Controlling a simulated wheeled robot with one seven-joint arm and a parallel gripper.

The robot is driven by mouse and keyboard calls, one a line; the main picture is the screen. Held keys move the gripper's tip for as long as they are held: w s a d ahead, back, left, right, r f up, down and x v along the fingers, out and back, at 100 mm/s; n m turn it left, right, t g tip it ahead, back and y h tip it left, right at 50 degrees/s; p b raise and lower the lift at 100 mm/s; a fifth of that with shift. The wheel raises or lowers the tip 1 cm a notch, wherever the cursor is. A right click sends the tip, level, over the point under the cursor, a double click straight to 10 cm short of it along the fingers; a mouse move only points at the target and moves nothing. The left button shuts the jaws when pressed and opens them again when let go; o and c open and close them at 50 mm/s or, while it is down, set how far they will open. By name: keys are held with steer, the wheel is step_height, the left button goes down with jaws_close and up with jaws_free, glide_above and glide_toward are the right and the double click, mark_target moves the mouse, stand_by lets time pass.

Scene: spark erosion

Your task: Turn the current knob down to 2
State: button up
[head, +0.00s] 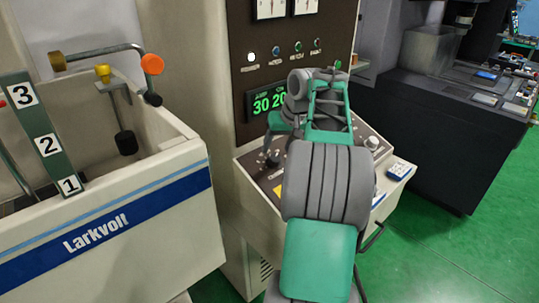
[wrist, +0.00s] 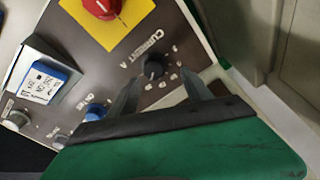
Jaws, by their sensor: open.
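The current knob (wrist: 154,66) is a small black round knob on the dark control panel, under the printed word CURRENT in the wrist view. A black knob (head: 273,157) at the panel's left side in the head view looks like the same one. My gripper (wrist: 159,82) is open, with its two fingers apart and their tips just short of the knob, one to each side. Nothing is between the fingers in contact that I can make out. The knob's pointer and scale numbers are too small to read. The green display (head: 268,101) shows 30 under AMP, and 20 beside it.
A red stop button (wrist: 103,8) on a yellow plate sits near the current knob. A blue knob (wrist: 96,111), a grey knob (wrist: 16,120) and a blue-and-white device (wrist: 46,84) are farther left. The Larkvolt tank (head: 110,215) stands left of the panel.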

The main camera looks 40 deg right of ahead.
mark_target(276, 158)
steer(key=f, duration=0.3)
steer(key=w+d+f, duration=0.1)
steer(key=shift+w+f, duration=0.1)
steer(key=shift+f, duration=0.25)
steer(key=shift+w+f, duration=0.25)
steer(key=shift+f, duration=0.3)
steer(key=shift+c, duration=0.4)
